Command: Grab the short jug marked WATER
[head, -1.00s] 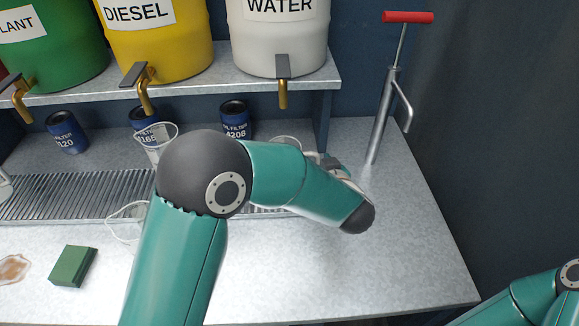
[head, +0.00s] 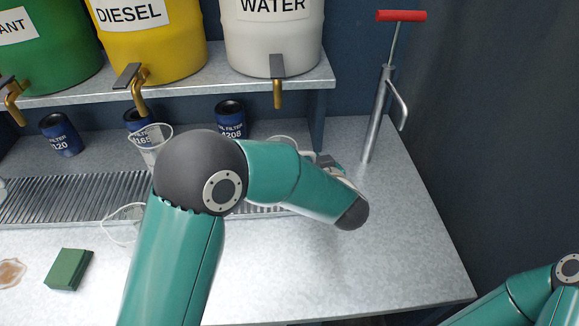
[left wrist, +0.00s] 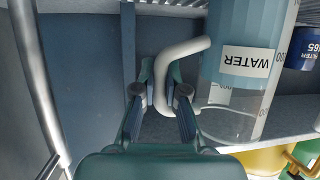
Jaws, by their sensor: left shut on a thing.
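The clear jug marked WATER (left wrist: 248,62) shows in the left wrist view, upside down in that picture, with measuring marks on its side and a pale curved handle (left wrist: 187,48). My left gripper (left wrist: 162,78) has its two fingers on either side of the handle and is shut on it. In the head view my left arm hides most of the jug; only its rim (head: 285,142) shows behind the arm. The gripper is mostly hidden there too. My right arm shows at the lower right edge, with its gripper out of view.
A shelf (head: 210,82) above carries a green, a yellow DIESEL (head: 150,45) and a white WATER drum (head: 272,35) with taps. Blue oil filters (head: 230,120) stand below. A clear jug (head: 150,140), a green block (head: 68,270) and a red-handled pump (head: 385,100) are near. The front right bench is clear.

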